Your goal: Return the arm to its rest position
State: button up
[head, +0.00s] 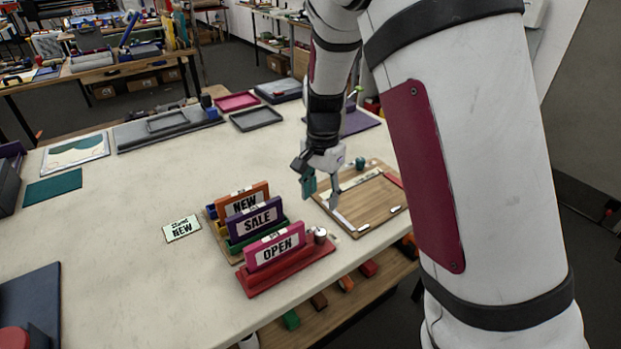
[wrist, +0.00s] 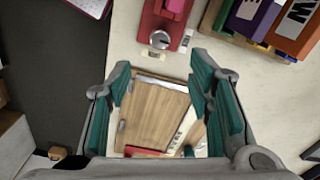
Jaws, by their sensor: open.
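My gripper (head: 322,184) hangs from my arm above the wooden board (head: 379,206) on the white worktable. Its teal-padded fingers are spread wide with nothing between them. In the wrist view my gripper (wrist: 165,105) frames the same board (wrist: 158,112) from above, and the fingers look clear of it. My large white arm link with a maroon panel covers the right half of the head view and hides part of the table's right end.
Sign blocks in holders stand left of my gripper: OPEN (head: 275,247), SALE (head: 255,220) and NEW (head: 242,200). A small NEW card (head: 182,229) lies flat farther left. Trays (head: 256,118) sit along the back. The table's middle left (head: 120,250) is clear.

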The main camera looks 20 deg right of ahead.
jog(key=s+r+n+t+y, duration=0.1)
jog(key=s+r+n, duration=0.2)
jog(key=s+r, duration=0.35)
jog(key=s+r+n+t, duration=0.2)
jog(key=s+r, duration=0.2)
jog(key=r, duration=0.5)
jog(key=s+r+n+t+h, duration=0.1)
jog(key=s+r+n, duration=0.4)
jog(key=s, duration=0.9)
jog(key=shift+d+n+t, duration=0.35)
jog(key=shift+n+t, duration=0.25)
jog(key=shift+t, duration=0.2)
